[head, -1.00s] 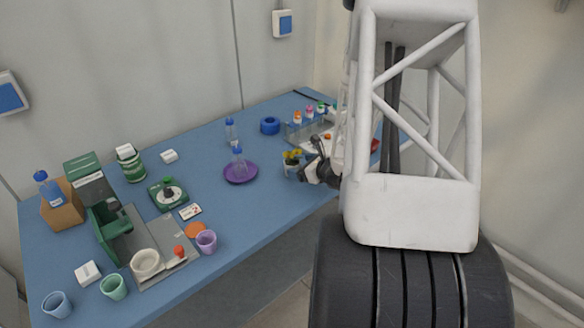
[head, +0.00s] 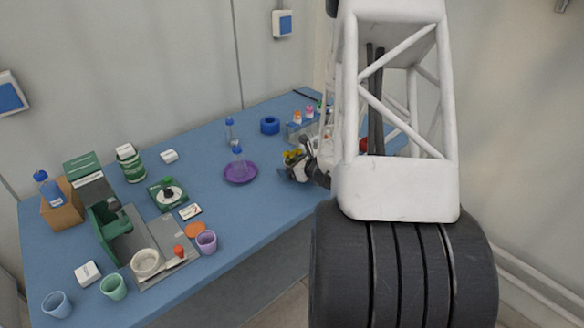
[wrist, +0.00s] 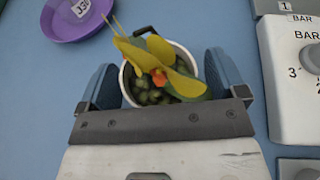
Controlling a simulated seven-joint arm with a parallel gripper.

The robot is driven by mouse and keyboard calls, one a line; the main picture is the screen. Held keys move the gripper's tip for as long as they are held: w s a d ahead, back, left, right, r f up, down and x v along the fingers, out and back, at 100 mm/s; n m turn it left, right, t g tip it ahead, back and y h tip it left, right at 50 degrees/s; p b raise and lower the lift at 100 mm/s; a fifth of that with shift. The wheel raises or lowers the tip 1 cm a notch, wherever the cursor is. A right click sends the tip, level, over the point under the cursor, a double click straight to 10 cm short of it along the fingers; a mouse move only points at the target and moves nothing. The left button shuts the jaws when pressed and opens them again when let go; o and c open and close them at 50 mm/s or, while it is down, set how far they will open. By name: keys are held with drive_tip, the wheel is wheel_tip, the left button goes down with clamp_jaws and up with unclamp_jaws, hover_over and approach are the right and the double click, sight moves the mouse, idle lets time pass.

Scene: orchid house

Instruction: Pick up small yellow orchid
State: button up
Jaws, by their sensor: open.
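The small yellow orchid (wrist: 150,55) stands in a round white pot (wrist: 190,62) filled with dark green pebbly material; its petals are yellow with an orange-red centre. My gripper (wrist: 160,78) is open, with one blue-lined finger on each side of the pot. The pot sits between the fingers, close to the palm; whether either finger touches it I cannot tell.
A purple saucer (head: 229,178) with a bottle lies left of the orchid. A rack (head: 296,131) with colourful-topped items stands behind my arm. White equipment (wrist: 292,100) marked BAR is close right of my gripper. Open blue table lies in front of the saucer.

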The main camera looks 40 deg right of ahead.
sight(294, 159)
drive_tip(key=c, duration=1)
drive_tip(key=shift+c, duration=0.2)
drive_tip(key=shift+r, duration=0.15)
drive_tip(key=shift+r, duration=0.6)
drive_tip(key=shift+s+a+r, duration=0.1)
drive_tip(key=shift+s+r, duration=0.1)
drive_tip(key=shift+r, duration=0.35)
drive_tip(key=shift+s+a+r, duration=0.1)
drive_tip(key=shift+s+r, duration=0.05)
drive_tip(key=shift+r, duration=0.4)
drive_tip(key=s+a, duration=0.2)
drive_tip(key=s, duration=0.2)
drive_tip(key=s+a+r, duration=0.1)
drive_tip(key=s+a, duration=0.2)
drive_tip(key=s, duration=0.1)
drive_tip(key=s+a, duration=0.3)
drive_tip(key=s, duration=0.1)
drive_tip(key=shift+s+a+r, duration=0.2)
drive_tip(key=shift+s, duration=0.15)
